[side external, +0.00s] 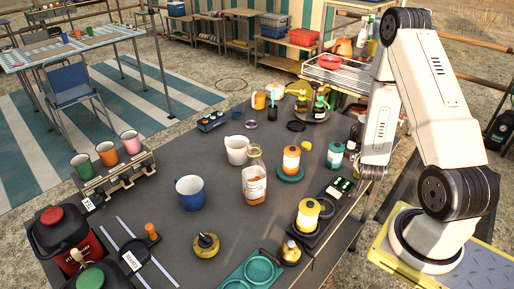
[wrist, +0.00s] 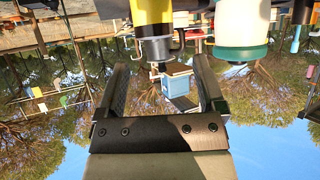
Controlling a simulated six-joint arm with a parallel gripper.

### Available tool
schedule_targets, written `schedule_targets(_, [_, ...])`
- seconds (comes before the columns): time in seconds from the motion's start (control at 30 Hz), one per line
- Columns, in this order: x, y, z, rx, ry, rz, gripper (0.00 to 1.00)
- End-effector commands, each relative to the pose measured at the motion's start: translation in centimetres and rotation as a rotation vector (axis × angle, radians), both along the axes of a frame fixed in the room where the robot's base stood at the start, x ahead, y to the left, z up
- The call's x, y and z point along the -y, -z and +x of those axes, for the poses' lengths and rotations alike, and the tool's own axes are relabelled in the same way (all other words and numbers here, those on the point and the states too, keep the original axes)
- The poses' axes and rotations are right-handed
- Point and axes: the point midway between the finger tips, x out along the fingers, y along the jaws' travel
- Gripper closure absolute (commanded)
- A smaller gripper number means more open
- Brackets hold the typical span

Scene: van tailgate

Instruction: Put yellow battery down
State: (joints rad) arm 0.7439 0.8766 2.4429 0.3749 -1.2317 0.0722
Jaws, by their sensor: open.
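A yellow cylinder with a pale band (side external: 307,217), which looks like the yellow battery, stands upright in a dark holder at the table's right front edge. In the wrist view, which is upside down, my gripper (wrist: 162,62) has its two fingers spread apart with nothing clamped between them. A yellow body with a black end (wrist: 153,18) shows beyond the fingers; I cannot tell whether it is the same cylinder. A white and teal cylinder (wrist: 240,38) is to its right. In the side view my wrist is over the table's right edge, and my fingers cannot be made out.
A dark panel with green lights (side external: 341,186) lies behind the yellow cylinder. An orange canister (side external: 291,160), a teal canister (side external: 335,155), a jar (side external: 254,188) and a blue mug (side external: 189,193) stand nearby. A teal tray (side external: 233,284) is at the front.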

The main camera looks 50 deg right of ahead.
Motion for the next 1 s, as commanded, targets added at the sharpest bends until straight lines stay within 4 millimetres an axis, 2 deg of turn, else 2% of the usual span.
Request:
schedule_targets(0.63, [0.0,-5.9,-0.1,0.005,0.003,-0.003,0.12])
schedule_targets(1.0, [-2.2,-6.9,4.8,0.004,-0.179,-0.003,0.12])
